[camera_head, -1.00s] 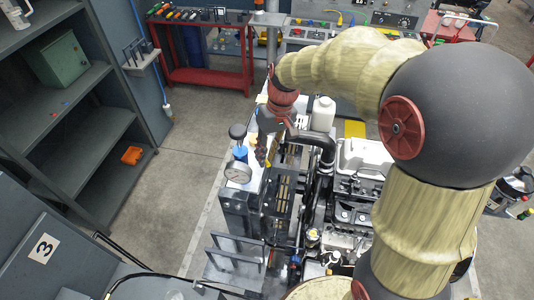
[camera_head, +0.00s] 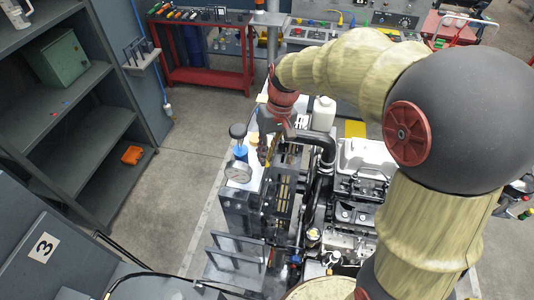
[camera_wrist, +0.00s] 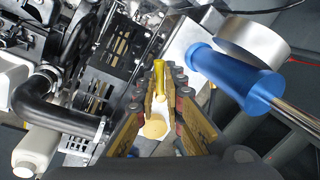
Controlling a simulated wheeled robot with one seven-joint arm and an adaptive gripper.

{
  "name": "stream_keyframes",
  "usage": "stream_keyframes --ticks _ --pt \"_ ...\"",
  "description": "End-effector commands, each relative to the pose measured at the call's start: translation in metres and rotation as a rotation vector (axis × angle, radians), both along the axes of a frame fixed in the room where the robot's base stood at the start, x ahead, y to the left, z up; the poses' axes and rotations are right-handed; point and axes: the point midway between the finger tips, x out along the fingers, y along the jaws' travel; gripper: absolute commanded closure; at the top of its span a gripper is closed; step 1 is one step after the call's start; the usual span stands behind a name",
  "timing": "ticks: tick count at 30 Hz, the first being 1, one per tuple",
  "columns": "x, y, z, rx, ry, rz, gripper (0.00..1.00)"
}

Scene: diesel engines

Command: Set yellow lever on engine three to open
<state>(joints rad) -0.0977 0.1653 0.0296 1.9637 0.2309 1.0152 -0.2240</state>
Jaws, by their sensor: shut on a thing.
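The yellow lever (camera_wrist: 159,76) shows in the wrist view as a short yellow handle between the two finger pads. Below it in the picture is a round tan end (camera_wrist: 154,129) on a pale surface. My gripper (camera_wrist: 166,84) has its fingers on both sides of the lever and is shut on it.
A blue-handled part (camera_wrist: 228,75) lies close right of the fingers in the wrist view. A black hose (camera_wrist: 60,115) is on the left. In the head view a white bottle (camera_head: 323,113) stands behind the engine. Floor left of the engine is clear.

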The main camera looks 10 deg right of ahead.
Motion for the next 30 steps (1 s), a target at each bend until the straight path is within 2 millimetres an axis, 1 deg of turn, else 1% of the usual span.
stream_keyframes --ticks 3,4,13,23,26,29,30 --pt "0.0 0.0 0.0 0.0 0.001 0.0 1.0" --pt "0.0 0.0 0.0 0.0 0.001 0.001 0.89" --pt "0.0 0.0 0.0 0.0 0.0 0.001 0.72" --pt "0.001 -0.001 0.002 0.0 -0.001 0.001 0.71" --pt "0.002 -0.002 0.011 0.0 -0.004 0.0 0.71" --pt "0.002 -0.005 0.026 0.0 -0.005 0.0 0.71" --pt "0.003 -0.007 0.034 0.0 -0.005 0.0 0.71"
